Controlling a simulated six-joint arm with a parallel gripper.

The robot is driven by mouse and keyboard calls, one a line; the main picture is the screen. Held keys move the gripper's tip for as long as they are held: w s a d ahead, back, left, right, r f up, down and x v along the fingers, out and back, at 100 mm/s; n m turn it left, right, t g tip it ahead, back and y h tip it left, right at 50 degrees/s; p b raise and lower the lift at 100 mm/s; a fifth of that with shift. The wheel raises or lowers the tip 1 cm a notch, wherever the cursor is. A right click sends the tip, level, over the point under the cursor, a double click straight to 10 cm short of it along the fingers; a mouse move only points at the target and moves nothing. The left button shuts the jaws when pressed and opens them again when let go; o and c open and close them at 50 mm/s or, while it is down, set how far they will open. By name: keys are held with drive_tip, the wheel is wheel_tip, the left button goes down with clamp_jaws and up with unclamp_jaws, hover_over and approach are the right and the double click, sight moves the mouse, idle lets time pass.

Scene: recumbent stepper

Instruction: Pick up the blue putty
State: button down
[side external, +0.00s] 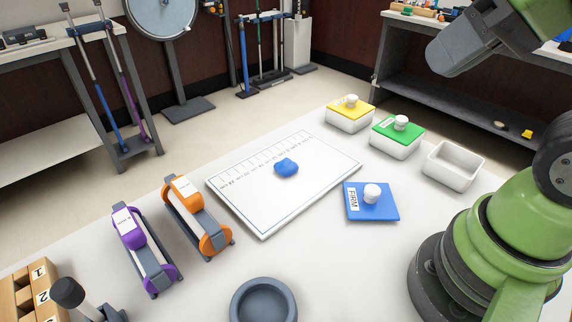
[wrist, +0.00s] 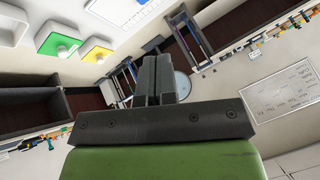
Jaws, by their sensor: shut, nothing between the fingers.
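The blue putty (side external: 286,167) is a small rounded lump lying on a white board (side external: 252,203) with ruled markings, near the middle of the table in the side view. My gripper (wrist: 159,62) shows in the wrist view with its two fingers together and nothing between them. In the side view my fingers are out of frame; only arm parts show at the right.
Right of the board are yellow-lidded (side external: 350,115) and green-lidded (side external: 396,139) containers, an open white container (side external: 452,166) and a blue lid (side external: 371,203) marked FIRM. Orange (side external: 197,218) and purple (side external: 144,250) devices stand left. A grey bowl (side external: 264,300) is in front.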

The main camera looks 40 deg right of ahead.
drive_tip(key=shift+c, duration=2.2)
unclamp_jaws()
drive_tip(key=n+g+h, duration=0.2)
drive_tip(key=n+g, duration=0.2)
drive_tip(key=g, duration=0.3)
hover_over(286, 161)
drive_tip(key=f, duration=2.4)
drive_tip(key=shift+w+a, duration=0.1)
drive_tip(key=shift+a, duration=0.1)
drive_tip(key=shift+d+f, duration=0.15)
drive_tip(key=shift+f, duration=2.7)
